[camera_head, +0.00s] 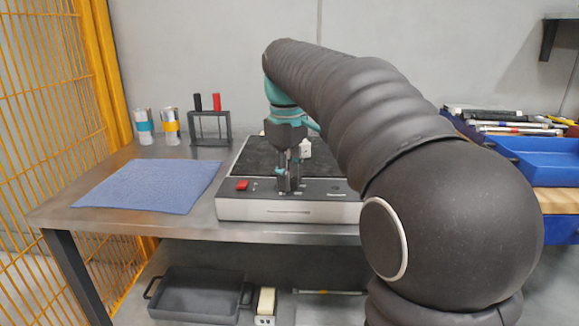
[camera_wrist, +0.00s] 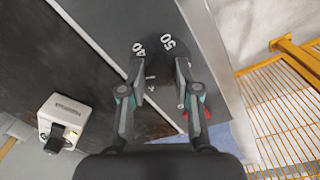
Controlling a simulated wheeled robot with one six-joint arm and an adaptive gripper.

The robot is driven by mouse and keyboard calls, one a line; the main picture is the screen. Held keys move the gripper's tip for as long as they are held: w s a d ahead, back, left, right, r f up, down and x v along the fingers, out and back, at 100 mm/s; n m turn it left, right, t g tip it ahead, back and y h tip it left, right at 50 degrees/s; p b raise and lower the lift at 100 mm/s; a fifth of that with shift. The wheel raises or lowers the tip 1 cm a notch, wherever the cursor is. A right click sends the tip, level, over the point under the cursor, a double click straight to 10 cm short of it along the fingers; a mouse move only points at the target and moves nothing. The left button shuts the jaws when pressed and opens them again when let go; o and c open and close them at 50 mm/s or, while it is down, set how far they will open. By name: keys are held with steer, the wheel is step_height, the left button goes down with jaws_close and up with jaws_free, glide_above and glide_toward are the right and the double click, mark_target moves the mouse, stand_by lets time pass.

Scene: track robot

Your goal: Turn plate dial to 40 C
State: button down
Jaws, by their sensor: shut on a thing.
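The hot plate (camera_head: 262,211) stands on the metal table, with a black top and a grey front panel. My gripper (camera_head: 289,186) points down at this panel and hides most of the dial in the head view. In the wrist view my gripper (camera_wrist: 160,78) is shut on the dark plate dial (camera_wrist: 156,92), one finger on each side. The printed marks 40 (camera_wrist: 138,49) and 50 (camera_wrist: 168,43) show just beyond the fingertips. I cannot tell which mark the dial points to. A red switch (camera_head: 242,185) sits left of the dial on the same panel.
A small white device (camera_wrist: 62,120) is on the black plate top. A blue mat (camera_head: 150,186), two banded jars (camera_head: 171,126) and a rack (camera_head: 210,128) with black and red handles are to the left. Blue bins (camera_head: 540,160) are at the right. A yellow mesh fence (camera_head: 60,120) borders the left.

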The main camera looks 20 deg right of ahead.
steer(key=m+p, duration=0.1)
steer(key=m, duration=0.3)
steer(key=shift+m, duration=0.3)
steer(key=shift+f+m+g, duration=0.1)
steer(key=shift+m+g, duration=0.2)
steer(key=shift+m, duration=2.3)
steer(key=c, duration=0.8)
jaws_free()
steer(key=shift+w, duration=0.1)
steer(key=r, duration=1.2)
steer(key=shift+a, duration=0.35)
